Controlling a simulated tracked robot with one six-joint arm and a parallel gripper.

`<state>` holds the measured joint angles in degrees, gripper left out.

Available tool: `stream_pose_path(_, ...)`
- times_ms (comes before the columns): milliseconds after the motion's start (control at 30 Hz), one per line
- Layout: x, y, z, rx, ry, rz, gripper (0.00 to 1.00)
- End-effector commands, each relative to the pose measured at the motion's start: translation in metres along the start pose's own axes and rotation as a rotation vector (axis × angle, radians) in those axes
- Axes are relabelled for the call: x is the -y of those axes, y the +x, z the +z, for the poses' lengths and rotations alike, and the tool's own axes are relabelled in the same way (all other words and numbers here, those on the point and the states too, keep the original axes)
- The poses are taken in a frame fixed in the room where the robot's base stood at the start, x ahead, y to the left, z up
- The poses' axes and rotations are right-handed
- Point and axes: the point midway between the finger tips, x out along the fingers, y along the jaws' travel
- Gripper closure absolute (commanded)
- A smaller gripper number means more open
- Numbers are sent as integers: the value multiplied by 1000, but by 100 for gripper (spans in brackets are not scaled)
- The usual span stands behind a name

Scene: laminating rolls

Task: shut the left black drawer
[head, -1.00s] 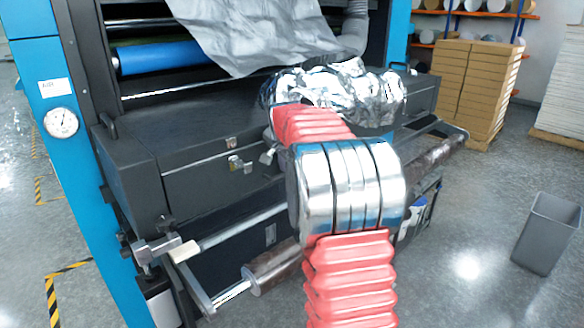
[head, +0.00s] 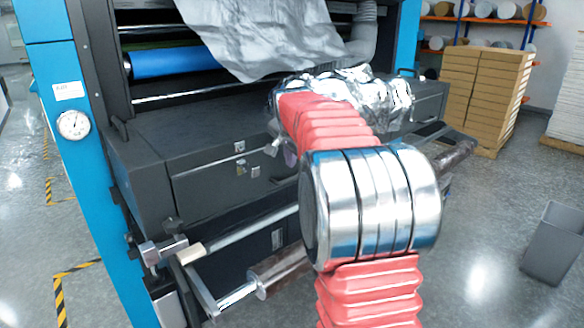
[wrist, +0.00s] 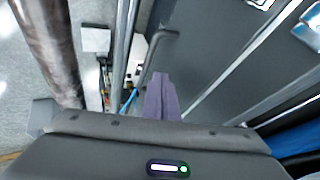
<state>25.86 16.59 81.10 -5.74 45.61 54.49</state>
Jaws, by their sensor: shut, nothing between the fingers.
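The left black drawer (head: 205,193) is in the machine's front, with a silver hasp and small padlocks on it. How far it stands out is hard to tell. My red and silver arm covers its right end. In the wrist view the purple fingers (wrist: 160,97) are together and empty. They point along a dark panel (wrist: 203,55), beside a dark bar handle (wrist: 160,42). Whether they touch anything is unclear.
A metal bar and a roller (head: 275,275) run across below the drawer. Crumpled foil (head: 385,95) lies on the machine's top behind my arm. A grey bin (head: 552,245) and stacked boxes (head: 485,95) stand right. The floor between is clear.

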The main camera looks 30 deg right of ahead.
Motion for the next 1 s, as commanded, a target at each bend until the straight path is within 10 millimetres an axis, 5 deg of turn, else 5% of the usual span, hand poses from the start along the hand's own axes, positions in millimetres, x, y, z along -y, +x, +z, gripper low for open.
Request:
stream_pose_path(300,2,-29,-1,1,1,5,100)
stream_pose_path(1000,1,-30,-1,2,-26,7,100)
